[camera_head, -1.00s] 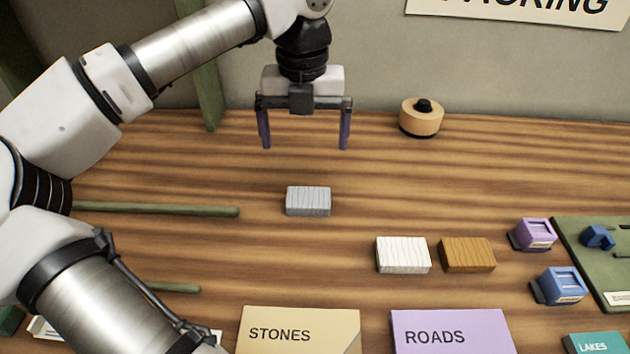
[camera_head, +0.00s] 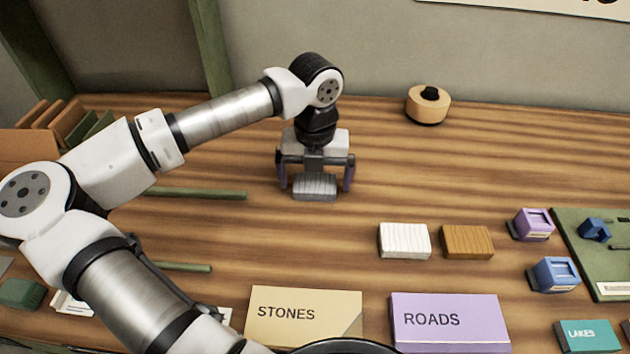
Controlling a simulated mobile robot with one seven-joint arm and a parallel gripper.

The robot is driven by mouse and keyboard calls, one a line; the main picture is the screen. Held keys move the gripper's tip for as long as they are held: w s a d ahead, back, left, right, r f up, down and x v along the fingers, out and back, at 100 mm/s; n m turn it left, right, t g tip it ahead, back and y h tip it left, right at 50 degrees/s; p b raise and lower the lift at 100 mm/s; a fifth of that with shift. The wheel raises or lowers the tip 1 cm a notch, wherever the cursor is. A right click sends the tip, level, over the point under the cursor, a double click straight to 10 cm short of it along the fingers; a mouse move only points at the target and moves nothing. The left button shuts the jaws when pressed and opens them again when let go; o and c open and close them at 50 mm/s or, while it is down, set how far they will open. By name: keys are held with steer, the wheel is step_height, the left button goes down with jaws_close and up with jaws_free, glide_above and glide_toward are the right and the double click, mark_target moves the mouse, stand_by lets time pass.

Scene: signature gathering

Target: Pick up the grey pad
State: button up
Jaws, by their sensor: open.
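The grey pad (camera_head: 315,187) is a small block with a lined top, lying on the wooden table left of the white pad (camera_head: 404,240). My gripper (camera_head: 317,184) is open, with its two purple-grey fingers low on either side of the grey pad. A gap shows between each finger and the pad. I cannot tell whether the fingertips touch the table.
A brown pad (camera_head: 467,242) lies right of the white one. The STONES box (camera_head: 303,318) and ROADS box (camera_head: 450,322) are at the front. Purple (camera_head: 533,225) and blue (camera_head: 556,274) stamps stand at right. A round wooden object (camera_head: 428,106) is at the back. Green rails (camera_head: 200,194) lie left.

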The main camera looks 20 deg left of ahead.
steer(key=shift+f, duration=0.25)
steer(key=c, duration=1)
steer(key=shift+r, duration=0.1)
